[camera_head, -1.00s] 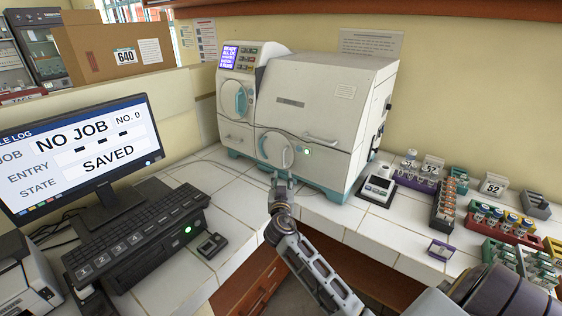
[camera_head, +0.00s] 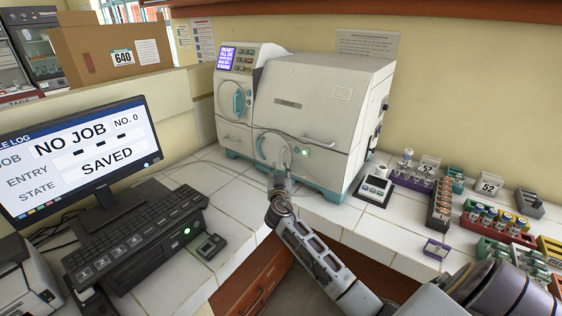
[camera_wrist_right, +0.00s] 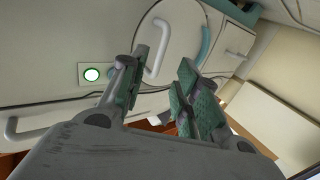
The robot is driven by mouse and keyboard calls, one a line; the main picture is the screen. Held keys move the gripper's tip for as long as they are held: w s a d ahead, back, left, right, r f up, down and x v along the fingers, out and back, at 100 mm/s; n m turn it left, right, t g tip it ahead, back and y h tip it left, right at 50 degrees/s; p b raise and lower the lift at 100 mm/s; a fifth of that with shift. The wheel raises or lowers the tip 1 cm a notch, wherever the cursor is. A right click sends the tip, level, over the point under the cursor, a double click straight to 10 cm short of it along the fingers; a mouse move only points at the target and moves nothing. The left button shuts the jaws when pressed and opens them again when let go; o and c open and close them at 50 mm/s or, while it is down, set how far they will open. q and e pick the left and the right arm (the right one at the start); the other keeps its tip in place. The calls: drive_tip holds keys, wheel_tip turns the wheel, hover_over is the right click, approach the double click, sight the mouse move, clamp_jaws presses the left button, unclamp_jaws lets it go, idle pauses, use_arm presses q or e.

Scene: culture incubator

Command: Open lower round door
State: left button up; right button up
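The lower round door (camera_head: 271,147) is low on the front of the white incubator (camera_head: 318,110), beside a green-lit button (camera_head: 303,153). It looks shut and has a teal edge at its left. In the right wrist view the round door (camera_wrist_right: 185,32) fills the upper middle, with a curved pale handle (camera_wrist_right: 158,48) on it. My right gripper (camera_head: 279,173) is just in front of the door's lower part. In the wrist view its fingers (camera_wrist_right: 163,68) are apart, with the handle's lower end appearing between them; contact is not clear. My left gripper is out of view.
An upper round door (camera_head: 238,100) and a lit display (camera_head: 237,59) are above left. A keyboard (camera_head: 135,232) and monitor (camera_head: 80,160) stand left. A small device (camera_head: 374,190) and several vial racks (camera_head: 440,205) are right. Bare tiled counter lies in front.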

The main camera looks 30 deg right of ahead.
sight(281, 160)
drive_tip(key=shift+p+x, duration=0.55)
drive_tip(key=shift+x, duration=3.1)
clamp_jaws()
